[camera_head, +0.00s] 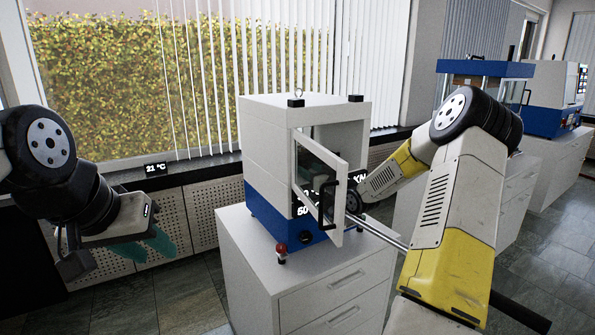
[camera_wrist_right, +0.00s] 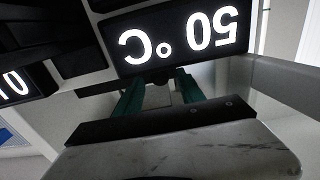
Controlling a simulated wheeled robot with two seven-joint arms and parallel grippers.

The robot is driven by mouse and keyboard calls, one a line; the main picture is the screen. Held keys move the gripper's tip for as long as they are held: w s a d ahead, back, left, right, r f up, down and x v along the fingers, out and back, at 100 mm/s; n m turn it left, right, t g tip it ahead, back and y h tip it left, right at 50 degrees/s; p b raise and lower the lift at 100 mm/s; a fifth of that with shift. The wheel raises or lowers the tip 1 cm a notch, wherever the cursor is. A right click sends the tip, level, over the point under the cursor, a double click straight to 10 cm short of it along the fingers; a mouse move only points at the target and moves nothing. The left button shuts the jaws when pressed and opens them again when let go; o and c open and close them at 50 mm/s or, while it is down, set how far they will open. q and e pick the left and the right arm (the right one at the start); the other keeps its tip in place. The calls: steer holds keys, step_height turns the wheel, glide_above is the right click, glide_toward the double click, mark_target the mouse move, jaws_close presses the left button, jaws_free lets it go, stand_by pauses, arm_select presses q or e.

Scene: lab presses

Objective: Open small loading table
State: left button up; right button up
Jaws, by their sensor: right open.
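A small press (camera_head: 265,140) with a white top and blue base stands on a white drawer cabinet. Its door (camera_head: 318,180), with a black handle (camera_head: 328,203), stands open and swung outward. No loading table can be clearly picked out; the door and my right arm cover much of the press front. My right gripper (camera_wrist_right: 160,92) is open, its teal fingers apart just below a display (camera_wrist_right: 182,38) reading 50 °C upside down. I cannot see anything between them. In the head view its fingers are hidden behind the door. My left gripper (camera_head: 150,246) hangs at the left, away from the press.
A red knob (camera_head: 281,250) sits at the press's front left corner. The cabinet (camera_head: 335,295) has drawers below. Another blue-framed machine (camera_head: 485,70) stands at the back right. A window and perforated panels line the wall. Floor between my left gripper and the cabinet is clear.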

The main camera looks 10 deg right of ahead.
steer(key=shift+w+a, duration=0.1)
jaws_close()
stand_by(1.4)
